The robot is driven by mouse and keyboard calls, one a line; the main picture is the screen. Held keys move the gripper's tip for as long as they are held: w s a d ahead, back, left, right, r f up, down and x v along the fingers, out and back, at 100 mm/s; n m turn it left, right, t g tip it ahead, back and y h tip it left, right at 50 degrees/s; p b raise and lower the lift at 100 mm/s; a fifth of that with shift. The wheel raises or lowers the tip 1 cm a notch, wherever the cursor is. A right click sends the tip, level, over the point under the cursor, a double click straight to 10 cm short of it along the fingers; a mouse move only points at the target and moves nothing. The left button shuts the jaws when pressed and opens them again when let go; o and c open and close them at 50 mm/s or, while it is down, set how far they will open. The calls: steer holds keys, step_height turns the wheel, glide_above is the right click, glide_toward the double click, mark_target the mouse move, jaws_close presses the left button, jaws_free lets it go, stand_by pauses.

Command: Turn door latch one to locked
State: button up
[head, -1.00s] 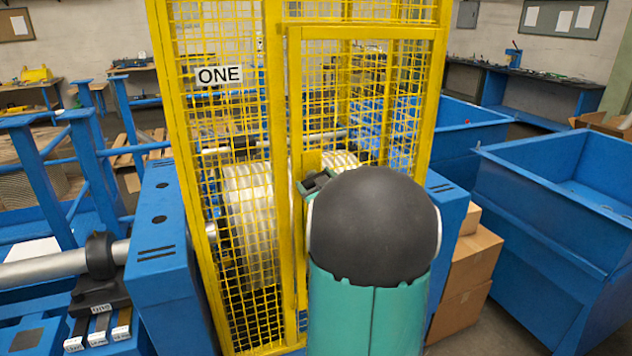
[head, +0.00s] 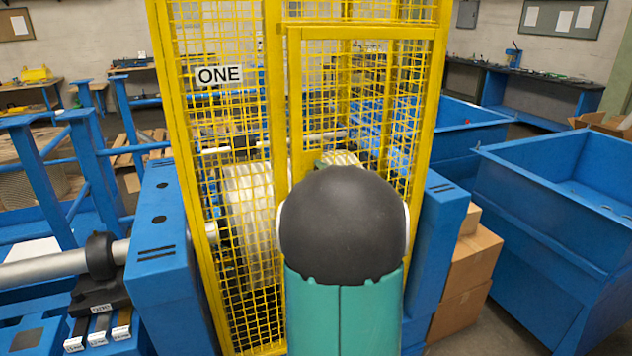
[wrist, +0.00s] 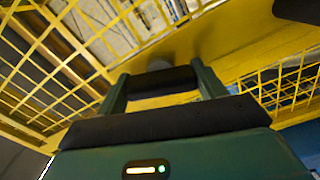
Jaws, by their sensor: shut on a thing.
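The yellow mesh guard with its door (head: 365,33) stands in front of me, with a sign (head: 219,76) reading "ONE" on its left panel. In the head view my arm's dark rounded joint hides my gripper and the latch. In the wrist view my gripper (wrist: 161,84) has its two green fingers on either side of a dark bar, which I take to be the handle of door latch one (wrist: 158,80). The gripper is shut on it. A grey round piece shows just behind the bar, against a yellow plate. The latch's exact angle cannot be told.
A blue machine housing (head: 160,255) stands left of the guard, with a grey shaft (head: 60,265). Cardboard boxes (head: 470,265) and a large blue bin (head: 540,220) stand at the right. Shiny wheels show behind the mesh.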

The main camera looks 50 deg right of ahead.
steer(key=shift+n, duration=1.7)
steer(key=o, duration=1)
steer(key=shift+s, duration=0.1)
steer(key=v, duration=1.3)
steer(key=shift+s+a, duration=0.15)
steer(key=shift+s, duration=0.1)
